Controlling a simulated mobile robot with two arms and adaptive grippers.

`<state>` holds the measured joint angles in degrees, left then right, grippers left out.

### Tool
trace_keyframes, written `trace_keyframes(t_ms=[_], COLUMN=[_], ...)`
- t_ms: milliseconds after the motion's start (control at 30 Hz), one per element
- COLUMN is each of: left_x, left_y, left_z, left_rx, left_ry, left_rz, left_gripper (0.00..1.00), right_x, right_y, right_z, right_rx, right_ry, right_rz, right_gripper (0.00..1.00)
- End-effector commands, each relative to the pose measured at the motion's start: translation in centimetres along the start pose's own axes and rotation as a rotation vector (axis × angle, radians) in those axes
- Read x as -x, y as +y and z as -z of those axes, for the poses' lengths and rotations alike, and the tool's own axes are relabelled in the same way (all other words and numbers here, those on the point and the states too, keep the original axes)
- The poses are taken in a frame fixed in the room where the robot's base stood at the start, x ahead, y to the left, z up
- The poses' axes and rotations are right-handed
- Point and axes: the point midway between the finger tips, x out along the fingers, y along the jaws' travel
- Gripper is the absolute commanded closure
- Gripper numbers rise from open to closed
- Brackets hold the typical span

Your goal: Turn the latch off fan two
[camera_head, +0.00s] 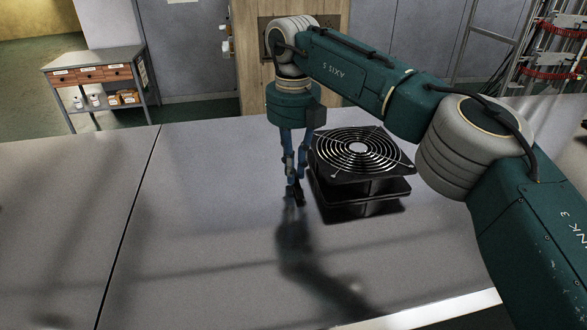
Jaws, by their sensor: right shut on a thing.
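A black square fan (385,182) with a round wire guard on top sits on the grey table, right of the middle. No number shows on it, so I cannot tell whether it is fan two. My right gripper (297,192) points down at the fan's left side, low near the table top. Its fingers are shut on a small dark part that seems to be the latch; the fingers mostly hide it. I cannot make out how the latch is turned or whether it touches the fan. My left gripper is not in view.
The grey table (200,220) is clear to the left and in front of the fan. A side cart (95,60) with drawers and small boxes stands behind at the left. A wooden panel (247,60) stands behind the table. Cables on a rack (550,60) show at the far right.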

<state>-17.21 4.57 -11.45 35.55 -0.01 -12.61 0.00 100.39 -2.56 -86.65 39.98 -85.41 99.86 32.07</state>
Motion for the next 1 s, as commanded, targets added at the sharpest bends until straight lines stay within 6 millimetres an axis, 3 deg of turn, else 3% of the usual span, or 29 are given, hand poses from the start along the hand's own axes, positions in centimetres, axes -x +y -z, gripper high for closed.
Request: trace_keyframes(t_ms=[467, 500, 600, 867, 1000], left_x=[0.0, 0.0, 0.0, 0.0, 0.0], left_y=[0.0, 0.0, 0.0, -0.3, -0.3], left_z=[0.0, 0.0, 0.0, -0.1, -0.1], left_rx=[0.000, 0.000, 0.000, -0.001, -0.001], left_ry=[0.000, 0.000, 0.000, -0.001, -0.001], left_rz=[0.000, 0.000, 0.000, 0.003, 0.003], left_gripper=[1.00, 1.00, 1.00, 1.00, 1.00], right_x=[0.5, 0.5, 0.4, 0.2, 1.2], right_y=[-0.1, -0.1, -0.1, 0.0, 0.0], right_z=[-0.3, -0.3, -0.2, -0.1, -0.2], right_rx=[-0.018, -0.018, -0.017, -0.015, -0.015], right_ry=[-0.012, -0.012, -0.010, -0.005, -0.007], right_rz=[-0.001, -0.001, -0.001, 0.000, 0.000], right_gripper=[1.00, 0.83, 0.68, 0.68, 0.68])
